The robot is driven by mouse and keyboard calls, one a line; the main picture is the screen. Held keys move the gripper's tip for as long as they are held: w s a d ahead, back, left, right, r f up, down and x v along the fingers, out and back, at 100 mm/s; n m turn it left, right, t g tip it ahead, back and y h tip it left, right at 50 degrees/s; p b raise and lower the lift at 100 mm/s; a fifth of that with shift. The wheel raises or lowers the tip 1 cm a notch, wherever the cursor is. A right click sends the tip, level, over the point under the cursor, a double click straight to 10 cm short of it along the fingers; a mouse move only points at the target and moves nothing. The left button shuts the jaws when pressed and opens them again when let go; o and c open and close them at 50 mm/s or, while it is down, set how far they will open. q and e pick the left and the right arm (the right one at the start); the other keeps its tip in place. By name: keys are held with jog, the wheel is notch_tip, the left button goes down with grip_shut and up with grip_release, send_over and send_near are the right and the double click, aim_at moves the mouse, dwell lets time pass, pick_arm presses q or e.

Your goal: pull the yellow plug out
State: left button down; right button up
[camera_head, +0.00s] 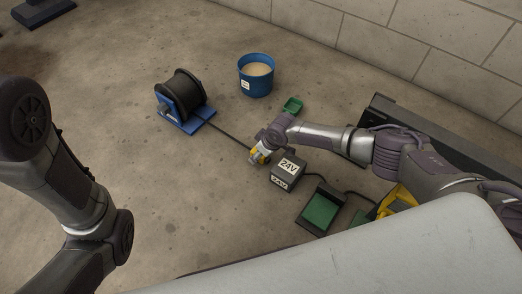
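A small yellow piece, likely the yellow plug (257,157), shows at the end of my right arm, just left of the grey box marked 24V (288,173). My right gripper (261,151) is right at this yellow piece and covers part of it. It is too small to tell whether the fingers are closed on it. The box stands on the floor, and a dark cable runs from the spool toward the yellow piece. On the left only links of my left arm show; its gripper is out of view.
A black cable spool (182,93) on a blue stand and a blue bucket (256,76) stand behind. A small green container (293,105) and a green-topped dark box (320,210) lie nearby. A dark beam (450,143) runs along the wall.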

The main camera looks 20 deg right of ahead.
jog(key=v, duration=1.2)
